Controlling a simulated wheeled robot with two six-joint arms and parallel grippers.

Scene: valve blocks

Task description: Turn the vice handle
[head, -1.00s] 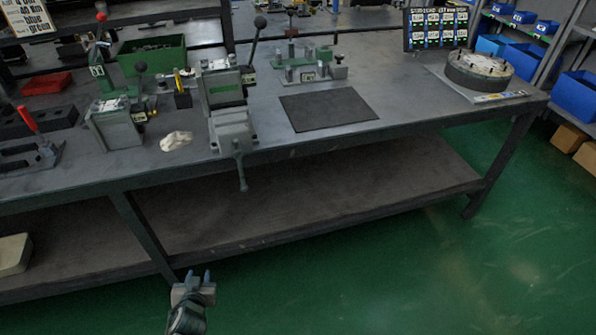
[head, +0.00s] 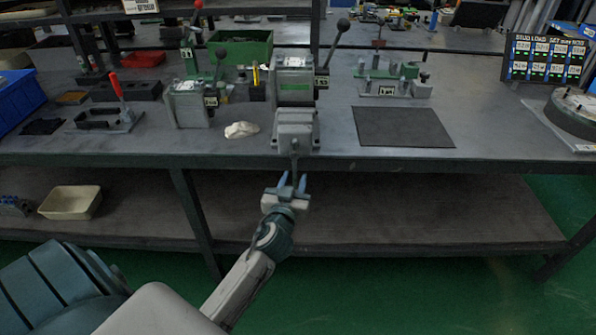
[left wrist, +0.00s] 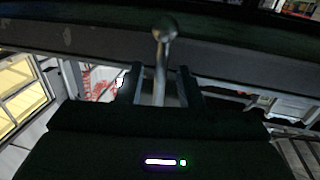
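The grey vice (head: 295,130) sits at the front edge of the workbench in the head view, below a green-marked block. Its handle (head: 295,160) is a thin rod hanging down in front of the bench edge. In the left wrist view the handle (left wrist: 161,75) runs between the fingers, with a round knob at its far end. My left gripper (head: 292,183) is open at the lower part of the handle. In the left wrist view, my left gripper (left wrist: 163,85) shows a gap between each finger and the rod. My right gripper is out of view.
The workbench (head: 400,162) has its front edge just beyond my left gripper, and a lower shelf (head: 390,215) runs beneath. A white crumpled cloth (head: 242,130) and a smaller valve block (head: 188,105) lie left of the vice; a dark mat (head: 402,127) lies right.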

